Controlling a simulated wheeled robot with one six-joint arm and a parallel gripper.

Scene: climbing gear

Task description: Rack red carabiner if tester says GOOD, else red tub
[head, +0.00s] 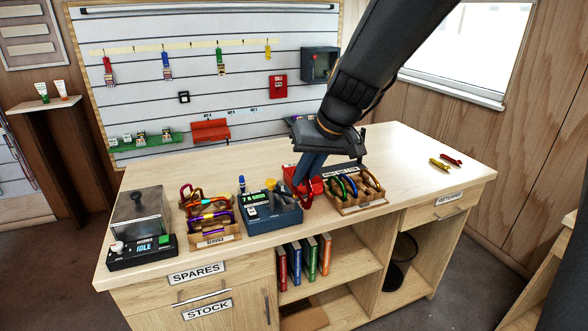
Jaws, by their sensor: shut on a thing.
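My gripper (307,181) points down over the middle of the bench, shut on a red carabiner (304,199), which hangs partly hidden by the fingers. A red tub (317,184) is right behind the gripper and partly covered by it. A blue device (278,218) just left of the gripper has a lit green screen (256,197) whose small text seems to read GOOD. A black device (145,254) at the left, beside a grey metal block, has a screen reading IDLE. A wooden rack (360,207) with green, yellow and blue carabiners stands right of the gripper.
A wooden tray (217,240) labelled SERVICE holds several carabiners. Red and yellow pieces (440,164) lie at the bench's right, near a RETURNED label. Small tagged items hang on the wall board (140,75). The right bench top is mostly clear.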

